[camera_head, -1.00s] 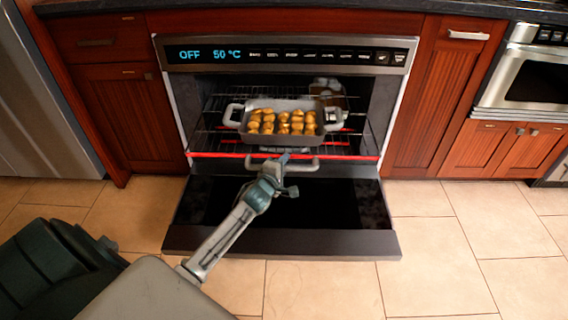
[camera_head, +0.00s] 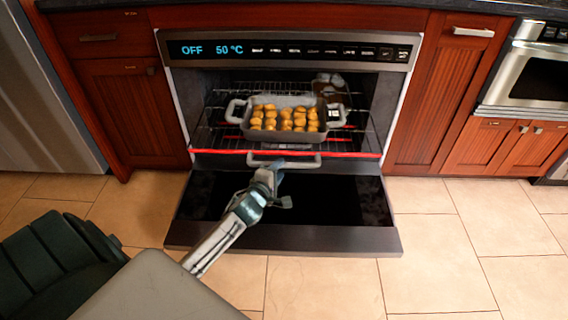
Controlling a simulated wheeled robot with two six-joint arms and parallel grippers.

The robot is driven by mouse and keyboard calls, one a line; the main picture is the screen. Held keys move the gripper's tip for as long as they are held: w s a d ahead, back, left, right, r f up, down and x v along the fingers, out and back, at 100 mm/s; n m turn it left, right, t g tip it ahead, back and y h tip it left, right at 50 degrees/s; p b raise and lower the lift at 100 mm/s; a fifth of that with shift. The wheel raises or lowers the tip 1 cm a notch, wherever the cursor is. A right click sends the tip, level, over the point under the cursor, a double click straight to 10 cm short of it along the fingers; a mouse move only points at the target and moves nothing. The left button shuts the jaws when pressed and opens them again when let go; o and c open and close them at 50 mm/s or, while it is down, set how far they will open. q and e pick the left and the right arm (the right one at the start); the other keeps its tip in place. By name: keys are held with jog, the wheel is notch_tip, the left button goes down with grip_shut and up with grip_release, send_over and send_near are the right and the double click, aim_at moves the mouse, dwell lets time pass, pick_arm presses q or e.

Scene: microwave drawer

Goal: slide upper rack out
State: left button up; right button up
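The oven (camera_head: 290,50) stands open with its door (camera_head: 320,237) folded down. The upper rack has a red front bar (camera_head: 340,154) near the oven's mouth. A pale grey handle (camera_head: 305,163) hangs just under that bar. A grey baking dish (camera_head: 284,137) with several golden-brown pieces of food sits inside above the bar. My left gripper (camera_head: 277,172) is over the lowered door, at the handle's lower edge in the picture. I cannot tell whether it touches the handle or how far its fingers are apart. My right gripper is not in view.
Another pale vessel (camera_head: 333,84) stands deeper in the oven at the right. The lowered door lies below my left arm. Red wooden cabinets (camera_head: 115,115) flank the oven, and a microwave (camera_head: 538,75) is at the right. The tiled floor (camera_head: 470,230) in front is clear.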

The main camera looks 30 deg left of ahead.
pick_arm(q)
jog(key=shift+v, duration=2.45)
